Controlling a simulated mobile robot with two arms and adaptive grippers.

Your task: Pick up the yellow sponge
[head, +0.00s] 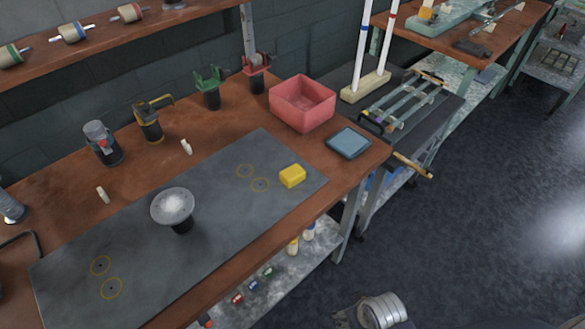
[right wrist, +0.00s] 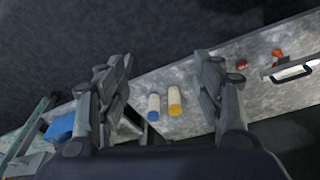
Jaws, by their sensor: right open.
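The yellow sponge (head: 292,176) is a small block lying on the dark grey mat (head: 215,248), near the mat's right end. My right arm shows at the bottom of the head view, away from the table and well below the sponge; its fingers are not visible there. In the right wrist view my right gripper (right wrist: 168,90) is open, with nothing between its fingers; the sponge is not in that view. My left gripper is not in view.
A pink bin (head: 302,104) and a blue-grey square pad (head: 348,142) sit beyond the sponge on the wooden table. A round metal dish on a dark stand (head: 173,206) is to its left. Below, a lower shelf (right wrist: 200,75) holds several small bottles.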

